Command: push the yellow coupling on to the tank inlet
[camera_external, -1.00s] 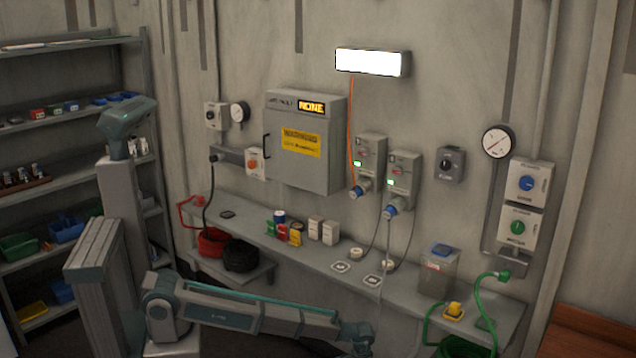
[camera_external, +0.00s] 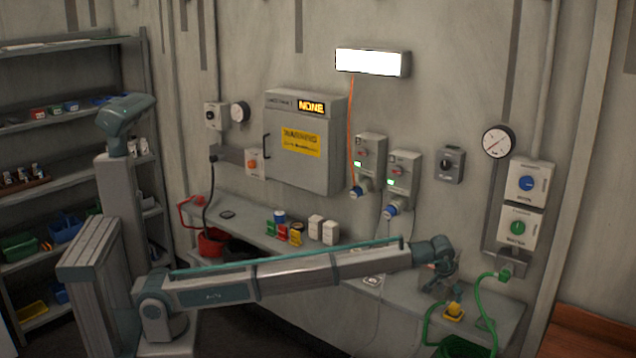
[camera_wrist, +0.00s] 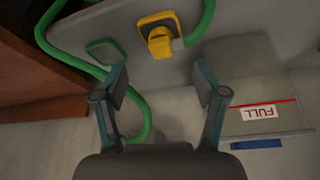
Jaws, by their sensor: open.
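The yellow coupling (camera_external: 453,312) sits on the shelf near its front right. In the wrist view, the yellow coupling (camera_wrist: 161,38) lies ahead of my gripper, on a yellow base, with a green hose beside it. My gripper (camera_wrist: 161,85) is open and empty, its fingers apart and pointing toward the coupling without touching it. In the external view my gripper (camera_external: 447,284) is above and just behind the coupling. The clear tank (camera_wrist: 285,121), with a red line, a FULL label and a blue part, is right of my gripper. I cannot make out the tank inlet.
The green hose (camera_external: 484,308) loops from a wall fitting (camera_external: 505,274) over the shelf edge to a green bin. A green square pad (camera_wrist: 104,50) lies left of the coupling. A brown wooden surface (camera_wrist: 45,75) stands at the left in the wrist view.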

